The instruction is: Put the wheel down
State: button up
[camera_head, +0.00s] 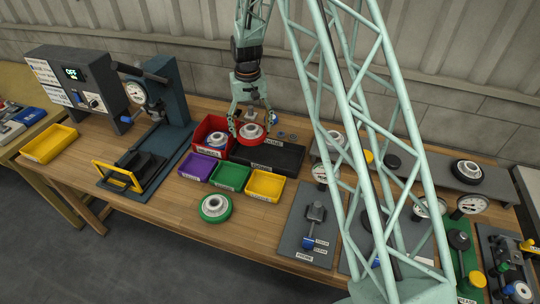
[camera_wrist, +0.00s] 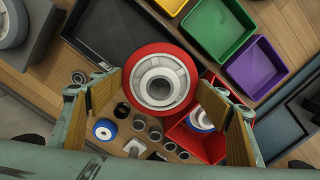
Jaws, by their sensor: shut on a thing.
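A wheel with a red rim and pale grey hub (camera_head: 251,132) is held in my gripper (camera_head: 249,122). The wrist view shows the red wheel (camera_wrist: 138,62) between the two finger pads of my gripper (camera_wrist: 160,80), hub facing the camera. In the head view it appears near the back left end of the black tray (camera_head: 287,160), beside the red bin (camera_head: 203,124). In the wrist view it overlaps an edge of the black tray (camera_wrist: 107,55) and a corner of the red bin (camera_wrist: 205,150). I cannot tell its height above them.
The red bin holds another wheel (camera_head: 217,141). Purple (camera_head: 198,178), green (camera_head: 228,187) and yellow (camera_head: 263,195) bins stand in front. A green-rimmed wheel (camera_head: 215,208) lies on the table. Small round parts (camera_wrist: 140,125) lie behind the held wheel. The black tray looks empty.

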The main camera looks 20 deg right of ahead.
jog(key=shift+w+d, duration=0.1)
jog(key=shift+w, duration=0.1)
dwell(0.3)
send_over(253, 153)
jog(key=shift+f, duration=3.05)
jog(key=shift+f, duration=0.1)
jog(key=shift+f, duration=1.8)
jog(key=shift+f, duration=0.1)
jog(key=o, duration=0.6)
jog(key=shift+f, duration=0.1)
jog(key=shift+o, duration=0.9)
jog(key=shift+r, duration=0.25)
